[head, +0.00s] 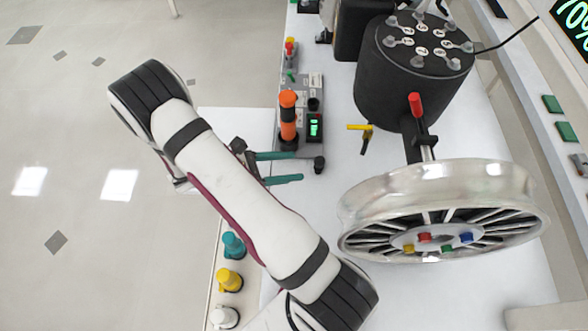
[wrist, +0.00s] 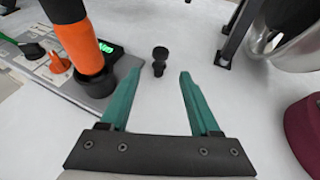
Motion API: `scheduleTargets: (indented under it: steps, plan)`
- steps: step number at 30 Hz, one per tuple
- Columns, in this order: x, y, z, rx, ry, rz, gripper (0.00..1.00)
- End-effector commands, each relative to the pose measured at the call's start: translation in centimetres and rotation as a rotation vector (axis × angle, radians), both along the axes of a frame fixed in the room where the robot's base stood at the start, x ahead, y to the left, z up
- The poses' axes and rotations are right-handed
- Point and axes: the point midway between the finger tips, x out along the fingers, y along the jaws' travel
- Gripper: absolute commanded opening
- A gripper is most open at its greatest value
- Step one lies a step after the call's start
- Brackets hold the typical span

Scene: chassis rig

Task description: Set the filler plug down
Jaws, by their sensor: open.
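The filler plug, which I take to be the small black piece with a round head (head: 319,164), stands upright on the white bench; it also shows in the wrist view (wrist: 159,60). My gripper (head: 299,167) is open, its two teal fingers pointing at the plug. In the wrist view the fingertips (wrist: 161,73) are spread wide, with the plug centred just beyond the gap between them. Nothing is between the fingers, and no contact with the plug shows.
An orange-and-black tool (head: 288,118) stands in a grey panel with a green display (head: 314,126), close to the fingers. A spoked wheel (head: 440,205) and a black drum (head: 412,85) stand to the right. A yellow-handled piece (head: 362,130) lies between. Bare bench lies below the plug.

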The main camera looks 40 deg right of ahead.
Motion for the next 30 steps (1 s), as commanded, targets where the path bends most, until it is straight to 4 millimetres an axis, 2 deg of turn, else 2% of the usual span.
scheduleTargets:
  steps: [3, 5, 8, 12, 16, 18, 22, 25, 30]
  plan:
    - [0.0, 0.1, 0.2, 0.001, -0.007, -0.007, 0.63]
    - [-0.3, 0.4, 1.2, 0.006, -0.05, -0.046, 0.63]
    - [-1.9, 1.9, 5.0, 0.038, -0.229, -0.225, 0.63]
    - [-6.5, 6.4, 11.1, 0.14, -0.592, -0.638, 0.63]
    - [-10.6, 12.0, 14.7, 0.289, -0.886, -1.055, 0.63]
    - [-12.1, 14.8, 15.8, 0.376, -0.991, -1.246, 0.63]
    - [-13.4, 18.2, 17.0, 0.492, -1.085, -1.478, 0.63]
    - [-13.6, 19.2, 17.3, 0.531, -1.105, -1.546, 0.63]
    - [-13.6, 19.3, 17.3, 0.534, -1.105, -1.554, 0.63]
